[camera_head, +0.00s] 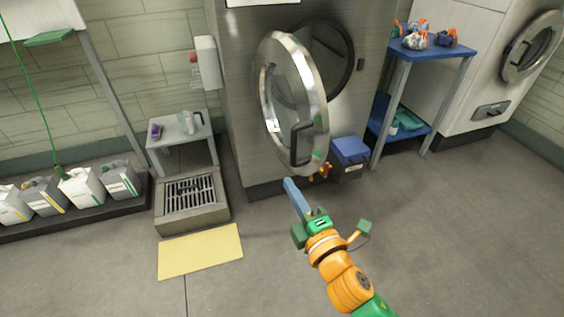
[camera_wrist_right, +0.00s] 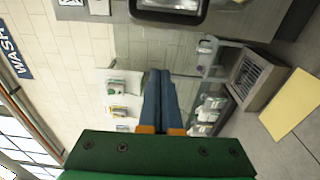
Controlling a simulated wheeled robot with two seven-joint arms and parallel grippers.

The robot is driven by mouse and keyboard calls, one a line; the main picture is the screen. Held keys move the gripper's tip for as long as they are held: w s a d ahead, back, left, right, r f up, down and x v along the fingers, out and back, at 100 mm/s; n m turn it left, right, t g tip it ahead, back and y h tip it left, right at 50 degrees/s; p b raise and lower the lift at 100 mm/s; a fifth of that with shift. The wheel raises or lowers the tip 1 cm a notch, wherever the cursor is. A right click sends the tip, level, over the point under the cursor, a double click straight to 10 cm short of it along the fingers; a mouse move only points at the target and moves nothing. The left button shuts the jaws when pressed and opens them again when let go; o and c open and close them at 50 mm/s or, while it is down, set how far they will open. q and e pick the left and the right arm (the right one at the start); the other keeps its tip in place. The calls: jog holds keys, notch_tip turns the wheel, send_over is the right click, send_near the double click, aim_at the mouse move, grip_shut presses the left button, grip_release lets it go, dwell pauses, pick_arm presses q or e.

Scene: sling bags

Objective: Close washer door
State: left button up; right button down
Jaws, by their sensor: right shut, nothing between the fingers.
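The washer (camera_head: 240,125) is a large steel machine at the back centre of the head view. Its round door (camera_head: 316,110) stands open, swung out toward me, with a dark handle (camera_head: 296,146) on its rim. The dark round opening (camera_head: 338,50) shows behind it. My right gripper (camera_head: 289,182) is shut and empty, just below and in front of the door, apart from it as far as I can tell. The right wrist view shows its blue fingers (camera_wrist_right: 160,95) together. My left gripper is not in view.
A small table (camera_head: 180,127), a floor drain (camera_head: 192,190) and a yellow mat (camera_head: 200,251) lie left of the washer. Jugs (camera_head: 80,187) stand further left. A blue box (camera_head: 349,153) and a blue shelf (camera_head: 430,49) stand right. The front floor is clear.

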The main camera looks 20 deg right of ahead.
aim_at(291, 158)
jog(key=w+d, duration=0.1)
jog(key=w, duration=0.2)
jog(key=w+d, duration=0.1)
jog(key=w, duration=0.5)
jog(key=shift+w+d, duration=0.3)
jog(key=shift+d, duration=0.1)
